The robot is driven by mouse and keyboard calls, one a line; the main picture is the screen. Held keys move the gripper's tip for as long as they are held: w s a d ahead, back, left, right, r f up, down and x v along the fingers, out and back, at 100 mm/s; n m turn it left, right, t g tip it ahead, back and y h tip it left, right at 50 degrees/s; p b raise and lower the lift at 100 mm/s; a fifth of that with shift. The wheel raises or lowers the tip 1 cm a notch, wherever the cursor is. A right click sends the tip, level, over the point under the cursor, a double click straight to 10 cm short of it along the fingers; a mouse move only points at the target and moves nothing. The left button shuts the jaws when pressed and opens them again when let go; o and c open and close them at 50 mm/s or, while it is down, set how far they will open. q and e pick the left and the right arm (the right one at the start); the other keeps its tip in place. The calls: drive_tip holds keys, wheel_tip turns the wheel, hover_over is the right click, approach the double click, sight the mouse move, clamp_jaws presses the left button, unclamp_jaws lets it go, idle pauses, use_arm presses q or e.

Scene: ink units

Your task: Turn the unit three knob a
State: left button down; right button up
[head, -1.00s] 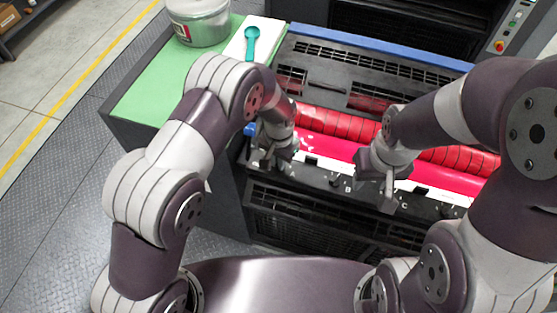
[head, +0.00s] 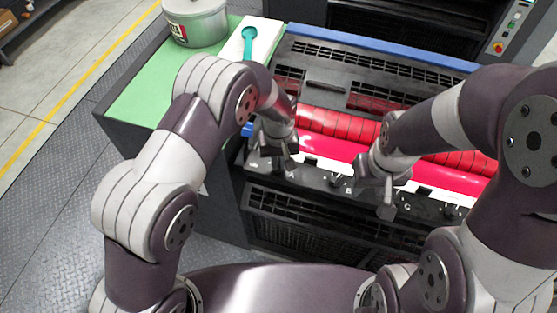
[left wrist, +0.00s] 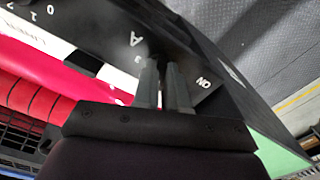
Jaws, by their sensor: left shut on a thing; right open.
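The ink unit's dark front panel (head: 320,178) carries small dark knobs and white letters. My left gripper (head: 284,168) is at the panel's left end. In the left wrist view its fingers (left wrist: 166,84) are close together at the panel, beside the letter A and a white word that reads ON, shut on knob a. The knob is mostly hidden by the fingers. My right gripper (head: 386,203) is open and empty, over the panel near the letters B and C.
A magenta roller (head: 335,147) and a red segmented roller (head: 338,124) lie just behind the panel. A green-topped cabinet (head: 150,97) stands at left with a grey tub (head: 197,27) and a teal spatula (head: 248,42). A control box (head: 515,25) is at the back right.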

use_arm(q)
drive_tip(key=shift+w+d+r, duration=0.1)
drive_tip(key=shift+w+r, duration=0.15)
drive_tip(key=shift+w, duration=0.05)
drive_tip(key=c, duration=1.3)
unclamp_jaws()
drive_tip(key=shift+o, duration=0.6)
drive_tip(key=shift+s+f, duration=0.1)
drive_tip(key=shift+f, duration=0.05)
wheel_tip(320, 180, up, 8)
drive_tip(key=b, duration=0.3)
drive_tip(key=shift+f, duration=0.25)
wheel_tip(320, 180, up, 5)
hover_over(279, 162)
drive_tip(key=shift+r, duration=0.1)
